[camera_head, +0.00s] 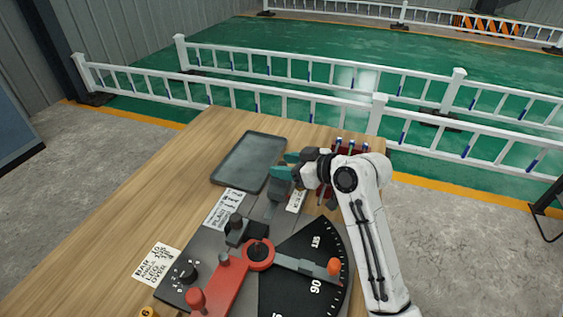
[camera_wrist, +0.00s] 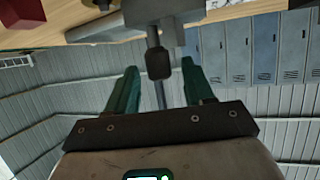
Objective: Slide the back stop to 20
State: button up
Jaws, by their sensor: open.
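My gripper (camera_head: 285,165) with teal fingers is over the far part of the grey bending machine (camera_head: 262,218), near the tray. In the wrist view, which looks upside down, my gripper (camera_wrist: 160,68) has its fingers spread apart. A dark knob on a thin rod (camera_wrist: 158,64) shows between them, under a grey block (camera_wrist: 150,10). I cannot tell whether this block is the back stop, or whether the fingers touch the knob. A dark block (camera_head: 236,230) sits on the machine, near the red lever (camera_head: 228,276). No back stop reading of 20 is legible.
A grey tray (camera_head: 248,160) lies on the wooden table (camera_head: 140,195) left of my gripper. Red blocks (camera_head: 347,149) stand behind my arm. The table's left side is clear.

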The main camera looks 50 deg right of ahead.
jog(key=shift+x, duration=0.75)
jog(key=shift+c, duration=0.2)
grip_shut()
